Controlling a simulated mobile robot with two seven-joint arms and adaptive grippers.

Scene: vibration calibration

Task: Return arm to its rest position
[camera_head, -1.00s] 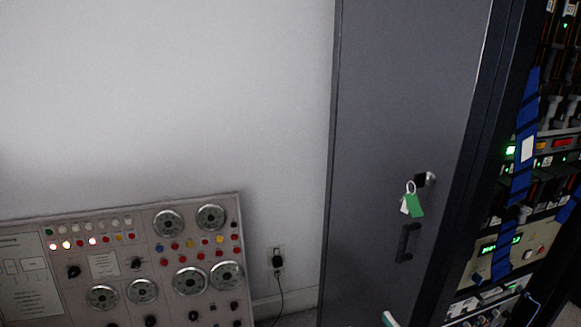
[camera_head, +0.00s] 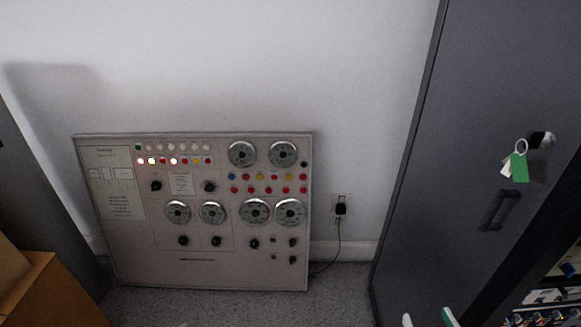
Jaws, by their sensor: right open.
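My right gripper (camera_head: 428,318) just enters at the bottom edge, right of centre. Only its two pale fingertips show, one with green on it. The tips are apart, with nothing visible between them. They appear in front of the lower part of the grey cabinet door (camera_head: 440,200); I cannot tell the distance to it. The rest of the right arm is out of the picture. My left gripper and arm are not in view.
A control panel (camera_head: 205,268) with dials and lamps leans against the wall. Keys with a green tag (camera_head: 519,167) hang from the cabinet lock above a dark handle (camera_head: 500,209). A brown box (camera_head: 50,295) is at lower left. Carpet (camera_head: 240,305) shows clear in front of the panel.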

